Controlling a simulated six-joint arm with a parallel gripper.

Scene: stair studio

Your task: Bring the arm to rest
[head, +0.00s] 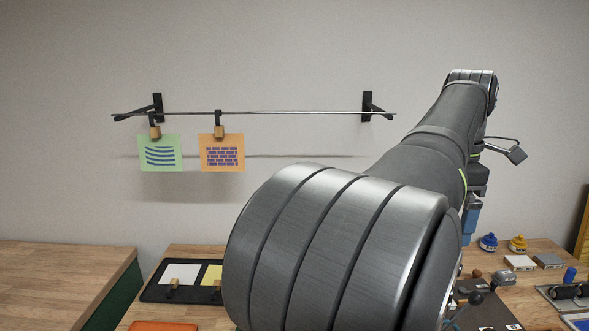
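My arm (335,245) fills the middle and lower right of the head view. It rises from the large grey joint in front to a smaller joint at the upper right. Dark parts at its far end show just right of the arm, with a small bracket sticking out to the right.
A metal rail (290,113) on the wall carries a green card (160,139) and an orange card (222,139) on clips. A black tray (155,294) with cards lies on the bench. Blue and yellow knobbed items (488,243) and other small things crowd the right bench.

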